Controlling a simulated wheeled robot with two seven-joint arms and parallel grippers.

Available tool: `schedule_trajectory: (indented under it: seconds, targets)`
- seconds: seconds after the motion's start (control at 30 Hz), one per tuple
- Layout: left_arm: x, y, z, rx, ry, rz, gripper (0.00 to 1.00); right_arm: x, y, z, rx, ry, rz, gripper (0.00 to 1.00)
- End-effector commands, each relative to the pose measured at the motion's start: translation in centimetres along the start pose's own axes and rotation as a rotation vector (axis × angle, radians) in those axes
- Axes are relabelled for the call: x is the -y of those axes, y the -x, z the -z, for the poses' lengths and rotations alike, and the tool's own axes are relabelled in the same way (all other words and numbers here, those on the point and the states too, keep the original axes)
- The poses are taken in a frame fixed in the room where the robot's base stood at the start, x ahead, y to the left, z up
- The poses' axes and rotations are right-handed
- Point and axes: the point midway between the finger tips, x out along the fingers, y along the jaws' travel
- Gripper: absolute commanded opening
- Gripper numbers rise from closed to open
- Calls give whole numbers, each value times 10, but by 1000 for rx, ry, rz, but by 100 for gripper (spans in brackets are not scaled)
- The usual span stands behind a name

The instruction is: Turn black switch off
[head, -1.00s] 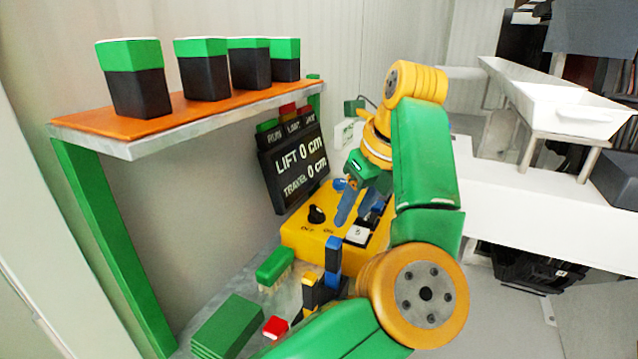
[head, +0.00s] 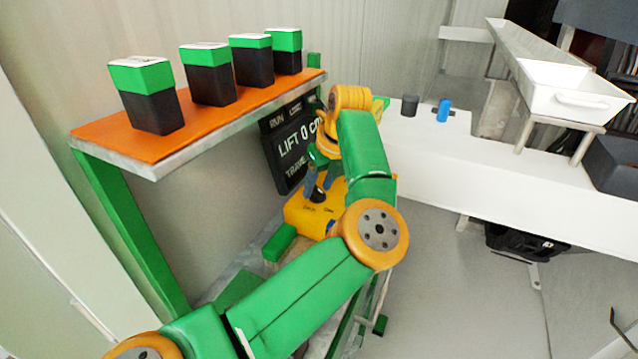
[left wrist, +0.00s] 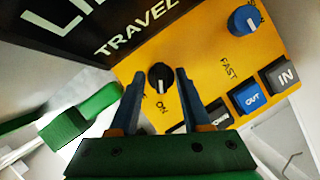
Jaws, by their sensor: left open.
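The black switch (left wrist: 160,78) is a round knob on the yellow control box (left wrist: 205,62). In the left wrist view a white line on the knob points roughly to the word ON. My left gripper (left wrist: 161,73) is open, with one blue-grey fingertip on each side of the knob. I cannot tell whether the fingers touch it. In the head view the left gripper (head: 320,183) is over the yellow box (head: 295,212), and the knob (head: 317,196) shows between its fingers. My right gripper is not in view.
A blue knob (left wrist: 243,20), a blue OUT button (left wrist: 251,97) and a dark IN button (left wrist: 283,76) share the box. The display panel (head: 290,145) stands behind. An orange shelf (head: 200,122) with several green-and-black containers overhangs at left. A green block (head: 279,243) lies near the box.

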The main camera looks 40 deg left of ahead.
Motion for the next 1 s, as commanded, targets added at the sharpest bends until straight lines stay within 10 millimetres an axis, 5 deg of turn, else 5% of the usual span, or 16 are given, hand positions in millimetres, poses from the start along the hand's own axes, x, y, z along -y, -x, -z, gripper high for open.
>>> schedule_trajectory:
  seconds: [0.03, 0.2, 0.4, 0.7, 1.0]
  targets:
    - [0, 0, 0, 0, 0, 0, 42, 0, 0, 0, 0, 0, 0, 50]
    - [0, 0, 0, 0, 0, 0, 0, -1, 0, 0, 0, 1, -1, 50]
    - [0, -1, 0, 0, -8, 4, 0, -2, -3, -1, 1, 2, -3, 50]
    - [-2, -5, 1, 0, -311, 133, 0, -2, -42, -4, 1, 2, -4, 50]
    - [-2, 0, 0, -2, -370, 153, 0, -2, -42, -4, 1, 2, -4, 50]
